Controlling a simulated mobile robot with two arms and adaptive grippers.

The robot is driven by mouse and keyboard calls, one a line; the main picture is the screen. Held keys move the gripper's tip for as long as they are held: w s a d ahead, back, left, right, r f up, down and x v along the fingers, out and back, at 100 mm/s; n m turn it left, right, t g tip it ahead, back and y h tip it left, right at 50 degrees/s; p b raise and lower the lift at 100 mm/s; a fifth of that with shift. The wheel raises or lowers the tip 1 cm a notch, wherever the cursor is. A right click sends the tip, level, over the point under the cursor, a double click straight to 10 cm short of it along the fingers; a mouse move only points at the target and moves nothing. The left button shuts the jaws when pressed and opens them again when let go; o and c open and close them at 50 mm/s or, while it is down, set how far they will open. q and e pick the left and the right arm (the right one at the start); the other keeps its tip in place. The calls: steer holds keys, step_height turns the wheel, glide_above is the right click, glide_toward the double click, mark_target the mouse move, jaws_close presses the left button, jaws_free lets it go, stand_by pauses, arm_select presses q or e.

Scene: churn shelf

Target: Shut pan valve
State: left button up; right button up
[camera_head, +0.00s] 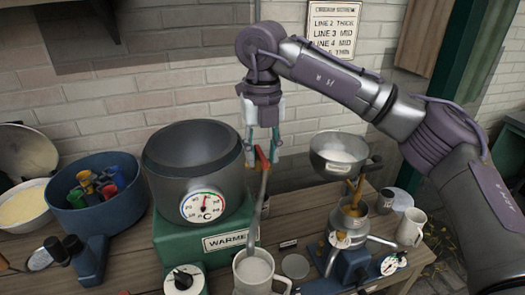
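The pan (339,150) is a dark metal bowl with pale liquid, at the right of the bench, with a side handle. I cannot tell the valve's position. My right gripper (263,160) hangs down left of the pan and above the bench, its teal fingers apart. My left gripper is not in view.
A green warmer (184,246) bears a big dark pot (193,158) with a dial, left of the gripper. A mug (254,273) stands in front, another mug (411,228) at the right. A blue tub (118,207) and white bowl (24,204) stand left.

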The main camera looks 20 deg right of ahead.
mark_target(263, 157)
step_height(263, 157, up, 12)
stand_by(0.6)
